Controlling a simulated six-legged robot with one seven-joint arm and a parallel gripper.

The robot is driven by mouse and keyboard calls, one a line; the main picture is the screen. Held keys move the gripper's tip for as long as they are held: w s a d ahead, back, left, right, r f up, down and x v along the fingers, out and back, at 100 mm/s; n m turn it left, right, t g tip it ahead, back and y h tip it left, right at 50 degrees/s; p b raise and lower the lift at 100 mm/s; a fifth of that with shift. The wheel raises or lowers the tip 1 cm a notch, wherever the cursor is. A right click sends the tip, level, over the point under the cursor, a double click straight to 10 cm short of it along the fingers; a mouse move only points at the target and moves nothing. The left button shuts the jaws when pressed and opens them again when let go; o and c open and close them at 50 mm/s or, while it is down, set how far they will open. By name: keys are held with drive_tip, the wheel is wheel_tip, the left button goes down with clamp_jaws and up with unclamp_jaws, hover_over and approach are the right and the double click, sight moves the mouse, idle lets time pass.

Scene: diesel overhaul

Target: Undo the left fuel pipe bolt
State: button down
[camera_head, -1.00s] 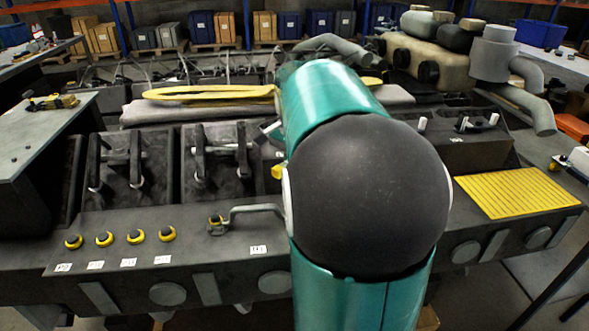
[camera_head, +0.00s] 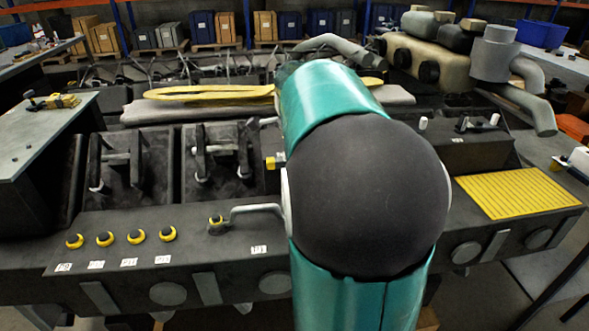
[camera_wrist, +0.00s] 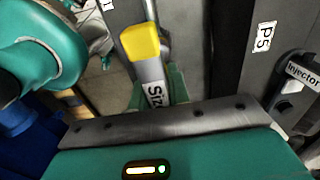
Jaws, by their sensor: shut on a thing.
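The grey bent fuel pipe (camera_head: 255,209) lies on the front ledge of the engine block. At its left end stands a bolt (camera_head: 216,221) with a dark head and a yellow ring. The pipe's right end is hidden behind my arm. In the wrist view my gripper (camera_wrist: 158,92) is shut on a grey tool (camera_wrist: 148,72) with a yellow end and a label starting "Siz". In the head view the gripper is mostly hidden by my arm. A small yellow piece (camera_head: 276,162), likely the tool's end, shows beside the arm, above and apart from the pipe.
Several similar yellow-ringed bolts (camera_head: 136,237) stand in a row with labels on the ledge's left. A yellow ribbed mat (camera_head: 517,191) lies at the right. Dark open bays with upright parts (camera_head: 215,160) lie behind the ledge. A grey bench (camera_head: 40,135) stands at the left.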

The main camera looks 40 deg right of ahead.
drive_tip(key=shift+f, duration=0.15)
drive_tip(key=shift+f, duration=0.65)
drive_tip(key=n, duration=0.8)
drive_tip(key=shift+d+r+n, duration=0.1)
drive_tip(key=shift+n, duration=0.3)
drive_tip(key=n, duration=0.5)
drive_tip(key=shift+s, duration=0.1)
drive_tip(key=n, duration=0.4)
drive_tip(key=shift+n, duration=0.3)
drive_tip(key=c, duration=2)
unclamp_jaws()
clamp_jaws()
